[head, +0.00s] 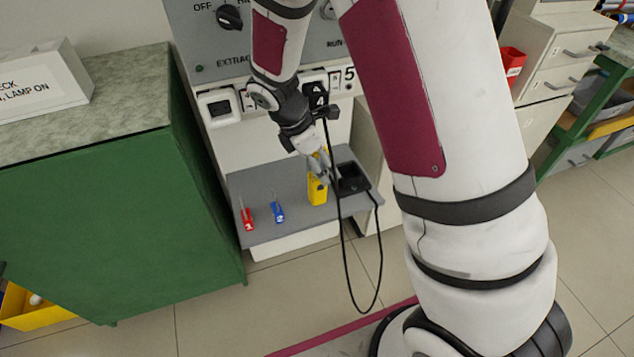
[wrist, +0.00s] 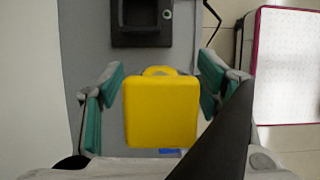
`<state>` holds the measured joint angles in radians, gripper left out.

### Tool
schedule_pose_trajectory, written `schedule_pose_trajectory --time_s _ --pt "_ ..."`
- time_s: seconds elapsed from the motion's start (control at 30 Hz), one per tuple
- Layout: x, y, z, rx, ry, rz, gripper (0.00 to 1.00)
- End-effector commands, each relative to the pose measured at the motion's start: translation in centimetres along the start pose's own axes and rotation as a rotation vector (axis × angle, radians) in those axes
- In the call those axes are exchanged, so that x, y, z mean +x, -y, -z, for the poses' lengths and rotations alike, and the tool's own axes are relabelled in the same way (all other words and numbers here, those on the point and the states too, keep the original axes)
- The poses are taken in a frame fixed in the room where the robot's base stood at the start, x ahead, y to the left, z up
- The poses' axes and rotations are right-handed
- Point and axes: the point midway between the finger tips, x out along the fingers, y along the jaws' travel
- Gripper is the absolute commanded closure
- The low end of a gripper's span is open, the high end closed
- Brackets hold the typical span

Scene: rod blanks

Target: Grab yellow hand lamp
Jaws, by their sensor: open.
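The yellow hand lamp (head: 317,192) stands on a grey shelf (head: 262,181) at the front of a control panel. In the wrist view the lamp (wrist: 162,112) is a yellow block with a loop handle at its top edge. My gripper (head: 322,170) is over the lamp and hides part of it. In the wrist view my gripper (wrist: 160,80) is open, with one teal-padded finger on each side of the lamp. Gaps show between the pads and the lamp. A dark bar covers the lower right of that view.
A black tray-like holder (head: 352,178) sits right of the lamp; it also shows in the wrist view (wrist: 141,38). A red tool (head: 247,216) and a blue tool (head: 278,211) lie to the left. A black cable hangs by my arm. A green cabinet (head: 110,215) stands left.

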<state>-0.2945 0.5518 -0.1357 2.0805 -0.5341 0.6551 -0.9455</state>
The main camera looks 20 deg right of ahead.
Motion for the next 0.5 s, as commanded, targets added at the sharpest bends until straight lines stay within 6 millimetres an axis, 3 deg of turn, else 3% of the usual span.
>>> schedule_pose_trajectory --time_s 0.33,0.5 --pt "0.8 0.04 -0.03 0.001 0.0 0.001 0.42" --pt "0.78 0.04 -0.02 0.001 0.0 0.001 0.8"
